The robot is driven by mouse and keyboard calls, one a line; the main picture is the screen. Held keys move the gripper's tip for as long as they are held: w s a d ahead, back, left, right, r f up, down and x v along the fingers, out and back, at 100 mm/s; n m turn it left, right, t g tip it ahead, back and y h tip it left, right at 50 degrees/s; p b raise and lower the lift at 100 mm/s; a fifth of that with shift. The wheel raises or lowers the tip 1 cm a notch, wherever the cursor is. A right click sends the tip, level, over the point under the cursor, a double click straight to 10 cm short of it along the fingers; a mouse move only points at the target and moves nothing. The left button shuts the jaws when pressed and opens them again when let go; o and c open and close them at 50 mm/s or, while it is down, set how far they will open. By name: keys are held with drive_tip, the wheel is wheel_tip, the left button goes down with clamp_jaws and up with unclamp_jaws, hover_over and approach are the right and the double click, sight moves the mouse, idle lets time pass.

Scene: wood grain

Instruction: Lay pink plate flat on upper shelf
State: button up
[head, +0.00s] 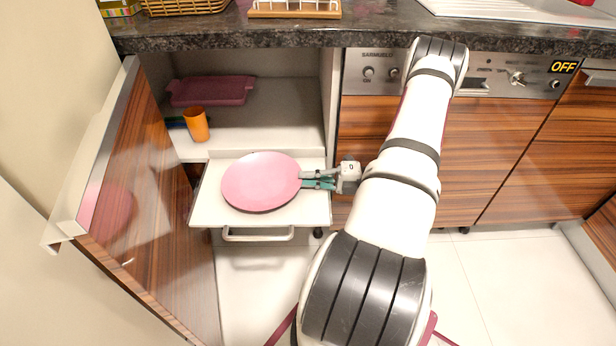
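The pink plate (260,182) is roughly level, over the white pulled-out drawer (208,211) at the bottom of the open cabinet. I cannot tell whether it rests on the drawer or hangs just above it. My gripper (304,180) comes in from the right, its fingers close together on the plate's right rim. The upper shelf (270,115) is the white board inside the cabinet, behind and above the drawer. An orange cup (196,124) stands at its front left, and a burgundy tray (212,91) lies at its back.
The open wooden door (140,190) bounds the left side. The dark countertop (370,25) overhangs the cabinet. The cabinet's right wall (331,100) stands beside the shelf. The shelf's middle and right are clear. The drawer handle (258,237) sticks out in front.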

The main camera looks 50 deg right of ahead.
drive_tip(key=o, duration=0.4)
drive_tip(key=shift+c, duration=0.2)
drive_tip(key=shift+f, duration=0.1)
drive_tip(key=shift+s+f, duration=0.1)
drive_tip(key=shift+s, duration=0.05)
drive_tip(key=v, duration=1.2)
drive_tip(key=shift+r, duration=0.3)
